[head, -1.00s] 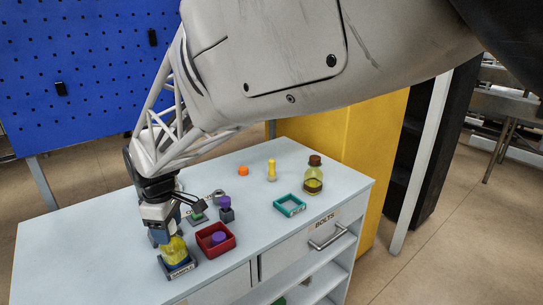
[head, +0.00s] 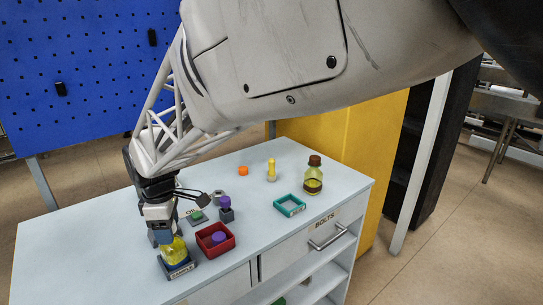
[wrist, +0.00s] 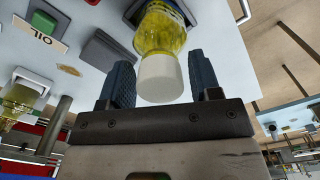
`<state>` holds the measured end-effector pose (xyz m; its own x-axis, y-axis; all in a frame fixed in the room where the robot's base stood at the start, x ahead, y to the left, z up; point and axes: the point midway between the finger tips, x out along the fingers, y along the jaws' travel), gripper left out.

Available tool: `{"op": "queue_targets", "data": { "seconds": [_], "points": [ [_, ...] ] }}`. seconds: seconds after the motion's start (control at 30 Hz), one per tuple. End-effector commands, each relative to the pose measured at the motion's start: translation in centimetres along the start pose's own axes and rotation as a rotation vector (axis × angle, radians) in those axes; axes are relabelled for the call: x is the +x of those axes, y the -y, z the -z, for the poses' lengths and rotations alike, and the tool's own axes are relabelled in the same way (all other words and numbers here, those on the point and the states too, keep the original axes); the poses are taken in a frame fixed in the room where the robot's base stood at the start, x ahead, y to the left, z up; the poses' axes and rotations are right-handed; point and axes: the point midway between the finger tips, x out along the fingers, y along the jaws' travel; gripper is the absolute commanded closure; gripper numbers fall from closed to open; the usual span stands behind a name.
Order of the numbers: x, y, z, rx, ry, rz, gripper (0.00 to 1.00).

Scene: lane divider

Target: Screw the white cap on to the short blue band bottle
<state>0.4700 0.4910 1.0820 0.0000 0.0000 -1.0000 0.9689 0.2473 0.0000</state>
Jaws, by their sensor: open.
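The short bottle (wrist: 160,33) holds yellow liquid and shows a bit of blue band near its base in the wrist view. In the head view the bottle (head: 176,251) stands in the dark sample holder (head: 181,270) at the front left of the cabinet top. The white cap (wrist: 160,78) sits at the bottle's mouth; I cannot tell how tight it is. My gripper (wrist: 160,84) is open, with one finger on each side of the cap and visible gaps to both. In the head view my gripper (head: 163,235) is over the bottle and hides the cap.
A red tray (head: 230,246) with a purple piece is close to the right of the bottle. A teal tray (head: 280,205), a brown-capped bottle (head: 313,180), a yellow piece (head: 271,171) and an orange piece (head: 243,170) stand farther off.

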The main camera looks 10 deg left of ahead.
Motion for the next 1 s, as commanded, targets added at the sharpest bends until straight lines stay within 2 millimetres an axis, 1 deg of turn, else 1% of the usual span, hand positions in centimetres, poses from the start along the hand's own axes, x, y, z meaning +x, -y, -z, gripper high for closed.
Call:
{"op": "queue_targets", "data": {
  "seconds": [0.07,0.27,0.47,0.8,1.0],
  "points": [
    [0.0,0.0,0.0,0.0,0.0,0.0,0.42],
    [0.0,0.0,0.0,0.001,0.0,0.0,0.72],
    [0.0,0.0,0.0,0.008,0.0,0.0,0.72],
    [0.01,0.0,0.0,0.144,0.0,0.0,0.72],
    [0.01,0.0,0.0,0.152,0.0,0.0,0.72]
  ]
}}
